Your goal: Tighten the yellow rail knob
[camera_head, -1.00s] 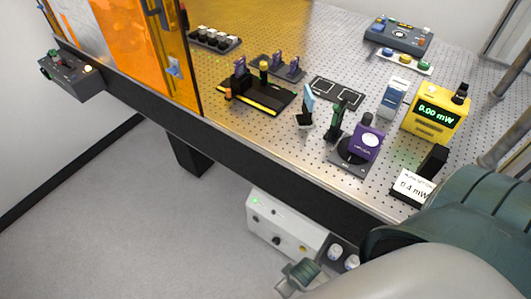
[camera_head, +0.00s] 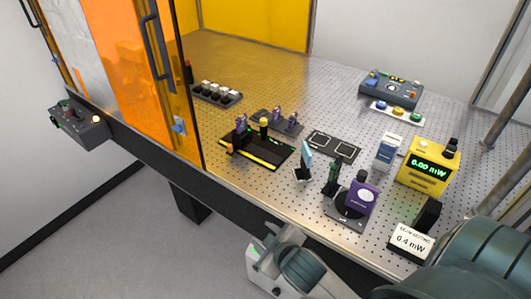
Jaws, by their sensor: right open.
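A black rail (camera_head: 262,153) with yellow edges lies on the perforated table. I cannot tell at this size which is the rail knob, or how tight either is. Purple-topped mounts stand beside the yellow part. My right gripper (camera_head: 257,249) is open and small in view, below the table's front edge and well apart from the rail. Part of it is hard to make out. My left gripper is out of view.
An orange panel (camera_head: 130,60) stands at the left of the rail.

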